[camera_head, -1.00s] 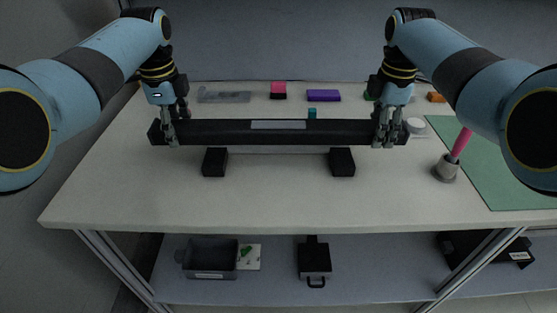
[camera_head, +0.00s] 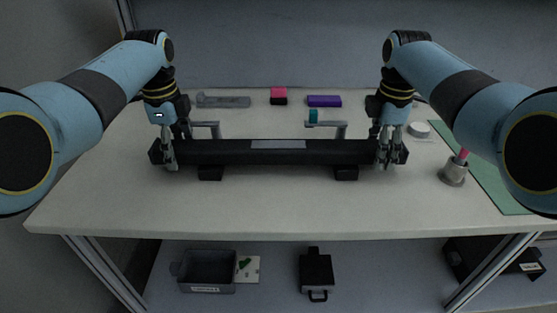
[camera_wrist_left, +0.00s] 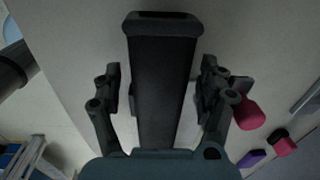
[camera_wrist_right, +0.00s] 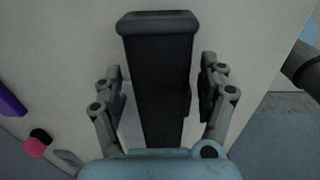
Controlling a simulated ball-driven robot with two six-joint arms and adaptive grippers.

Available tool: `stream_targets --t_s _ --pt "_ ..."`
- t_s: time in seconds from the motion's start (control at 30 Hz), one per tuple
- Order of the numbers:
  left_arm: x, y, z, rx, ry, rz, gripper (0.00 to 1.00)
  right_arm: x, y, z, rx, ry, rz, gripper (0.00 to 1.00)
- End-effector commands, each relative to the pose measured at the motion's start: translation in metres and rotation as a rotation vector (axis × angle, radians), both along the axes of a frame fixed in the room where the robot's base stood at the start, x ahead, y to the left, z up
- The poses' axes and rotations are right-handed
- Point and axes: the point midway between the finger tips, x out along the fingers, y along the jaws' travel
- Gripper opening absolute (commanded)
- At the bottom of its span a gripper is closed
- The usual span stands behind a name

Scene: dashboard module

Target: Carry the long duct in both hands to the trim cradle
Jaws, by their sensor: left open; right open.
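The long duct (camera_head: 278,152) is a black bar with a grey label on top, lying level across the table. Two black blocks, left (camera_head: 210,174) and right (camera_head: 345,174), show under its front edge; they look like the cradle, and the duct appears to rest on them. My left gripper (camera_head: 170,160) straddles the duct near its left end, fingers apart with gaps beside the duct in the left wrist view (camera_wrist_left: 160,90). My right gripper (camera_head: 386,155) straddles the right end likewise, also open in the right wrist view (camera_wrist_right: 160,90). Contact beneath the duct is partly hidden.
Two grey brackets, left (camera_head: 206,125) and right (camera_head: 330,125), stand just behind the duct. A purple block (camera_head: 324,101), a pink-black block (camera_head: 279,96) and a grey tray (camera_head: 224,101) lie at the back. A grey cup (camera_head: 453,173) stands right. The table's front is clear.

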Motion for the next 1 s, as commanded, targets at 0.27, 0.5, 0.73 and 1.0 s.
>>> stream_targets --t_s 0.27,0.5,0.73,1.0 --pt "0.0 0.0 0.03 0.0 -0.004 0.0 0.76 0.0 0.0 0.0 -0.001 0.0 0.0 0.76" --pt "-0.002 0.0 0.085 0.0 -0.005 0.0 0.76 0.0 0.0 0.0 -0.001 0.0 0.0 0.76" --pt "-0.005 0.0 0.115 0.0 -0.001 0.0 0.76 0.0 0.0 0.0 -0.001 0.0 0.0 0.76" --pt "-0.005 0.0 0.12 0.0 0.0 0.0 0.76 -0.001 0.0 0.032 -0.001 -0.004 0.0 0.76"
